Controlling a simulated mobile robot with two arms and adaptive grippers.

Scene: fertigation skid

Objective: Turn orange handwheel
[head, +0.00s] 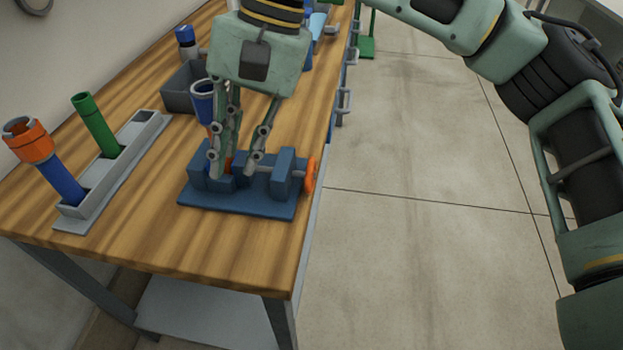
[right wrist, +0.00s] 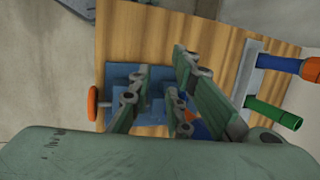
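The orange handwheel (head: 310,175) is at the right end of a blue vise (head: 240,205) on the wooden table, joined by a grey shaft. In the right wrist view the handwheel (right wrist: 93,103) is at the left, clear of the fingers. My right gripper (head: 234,168) points down over the vise, left of the handwheel. Its fingers are spread apart, with no held object visible between them. A blue and orange tube (head: 203,92) stands behind the fingers, its lower part mostly hidden. My left gripper is not in view.
A grey rack (head: 132,143) at the left holds a green tube (head: 97,125) and a blue tube with an orange top (head: 28,138). A grey bin (head: 182,95) stands behind. The table's right edge is close to the handwheel; open floor lies beyond.

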